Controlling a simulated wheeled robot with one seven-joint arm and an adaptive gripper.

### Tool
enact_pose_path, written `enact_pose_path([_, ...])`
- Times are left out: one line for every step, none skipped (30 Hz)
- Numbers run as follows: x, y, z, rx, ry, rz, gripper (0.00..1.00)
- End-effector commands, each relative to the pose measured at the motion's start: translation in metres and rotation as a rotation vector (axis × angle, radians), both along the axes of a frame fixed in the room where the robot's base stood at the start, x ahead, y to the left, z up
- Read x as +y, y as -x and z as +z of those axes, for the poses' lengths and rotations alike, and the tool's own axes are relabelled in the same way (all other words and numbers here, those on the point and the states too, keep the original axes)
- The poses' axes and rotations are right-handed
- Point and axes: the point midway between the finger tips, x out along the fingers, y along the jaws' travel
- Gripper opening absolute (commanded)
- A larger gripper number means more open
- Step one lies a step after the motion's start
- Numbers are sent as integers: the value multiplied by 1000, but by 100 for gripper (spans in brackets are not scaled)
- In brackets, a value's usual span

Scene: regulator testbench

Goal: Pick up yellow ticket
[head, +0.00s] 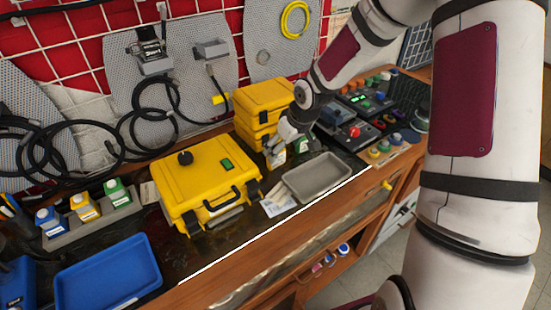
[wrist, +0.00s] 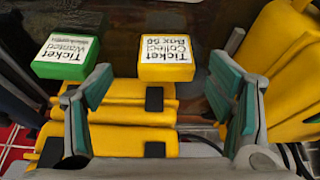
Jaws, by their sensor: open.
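The yellow ticket (wrist: 167,72) is a small yellow block with a white label reading "Ticket Collect Box 50". In the wrist view it sits upper centre, between and just beyond the teal fingertips of my gripper (wrist: 161,72). The fingers are spread wide, with a gap on each side of the block and nothing held. In the head view my gripper (head: 285,134) reaches down beside the stacked yellow cases, partly hiding the small blocks there. A green ticket (wrist: 66,70) labelled "Ticket Wanted" stands left of the yellow one in the wrist view.
Stacked yellow cases (head: 262,100) stand close behind my gripper. A large yellow case (head: 205,178) is to the left and a grey tray (head: 318,178) lies in front. A control box with a red button (head: 354,131) is on the right. A blue tray (head: 108,279) is front left.

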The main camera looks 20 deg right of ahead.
Motion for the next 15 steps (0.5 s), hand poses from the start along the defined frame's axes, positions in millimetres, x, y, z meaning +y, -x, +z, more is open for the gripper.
enact_pose_path([1,-2,-5,0,0,1,75])
enact_pose_path([1,-3,-6,0,1,1,75])
enact_pose_path([1,-3,-8,0,1,1,75])
enact_pose_path([2,-4,-9,-1,2,1,75])
enact_pose_path([2,-4,-10,0,1,2,75])
enact_pose_path([4,-5,-13,0,1,3,75])
enact_pose_path([5,-6,-15,0,1,3,75])
enact_pose_path([6,-7,-18,0,1,3,75])
enact_pose_path([9,-9,-23,0,1,3,75])
enact_pose_path([11,-11,-27,1,1,3,75])
enact_pose_path([13,-13,-31,1,1,4,75])
enact_pose_path([15,-15,-36,2,1,4,75])
enact_pose_path([16,-16,-40,2,1,3,75])
enact_pose_path([15,-18,-43,2,1,2,75])
enact_pose_path([16,-20,-47,0,1,1,75])
